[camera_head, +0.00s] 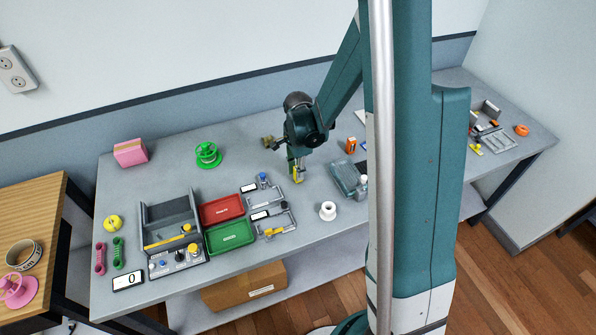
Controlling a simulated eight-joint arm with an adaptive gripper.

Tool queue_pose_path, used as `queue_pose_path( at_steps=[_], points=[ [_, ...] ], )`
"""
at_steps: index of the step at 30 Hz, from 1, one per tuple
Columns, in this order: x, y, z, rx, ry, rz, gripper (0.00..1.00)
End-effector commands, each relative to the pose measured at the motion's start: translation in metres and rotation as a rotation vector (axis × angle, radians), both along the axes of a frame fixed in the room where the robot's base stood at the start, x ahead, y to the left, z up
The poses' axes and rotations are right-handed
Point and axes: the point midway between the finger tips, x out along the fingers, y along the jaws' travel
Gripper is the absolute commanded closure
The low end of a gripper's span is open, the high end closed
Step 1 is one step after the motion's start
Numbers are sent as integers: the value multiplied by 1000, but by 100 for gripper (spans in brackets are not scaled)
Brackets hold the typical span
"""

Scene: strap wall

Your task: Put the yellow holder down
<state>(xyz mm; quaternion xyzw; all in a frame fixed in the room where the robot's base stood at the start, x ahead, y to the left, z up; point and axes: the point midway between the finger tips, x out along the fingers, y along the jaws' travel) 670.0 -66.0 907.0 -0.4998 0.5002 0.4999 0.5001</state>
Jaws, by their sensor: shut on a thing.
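My gripper (297,172) points down over the middle of the grey table (180,176). It is shut on a small yellow piece, which looks like the yellow holder (296,178). The holder is upright between the fingers, close to the table top. I cannot tell whether its lower end touches the table. The fingers and arm hide part of it.
Left of my gripper are a red tray (222,209), a green tray (229,237) and a grey fixture (172,222). A white ring-shaped piece (328,211) and a grey-teal box (346,179) stand to the right. A green spool (208,155) is behind left. Bare table surrounds the holder.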

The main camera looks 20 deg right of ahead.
Motion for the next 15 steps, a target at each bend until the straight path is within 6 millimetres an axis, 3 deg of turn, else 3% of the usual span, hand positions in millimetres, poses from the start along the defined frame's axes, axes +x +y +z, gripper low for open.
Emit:
queue_pose_path(
  at_steps=[11,12,15],
  points=[
    [0,0,-4,0,0,0,96],
    [0,0,-3,0,0,0,77],
    [0,0,-3,0,0,0,67]
  ],
)
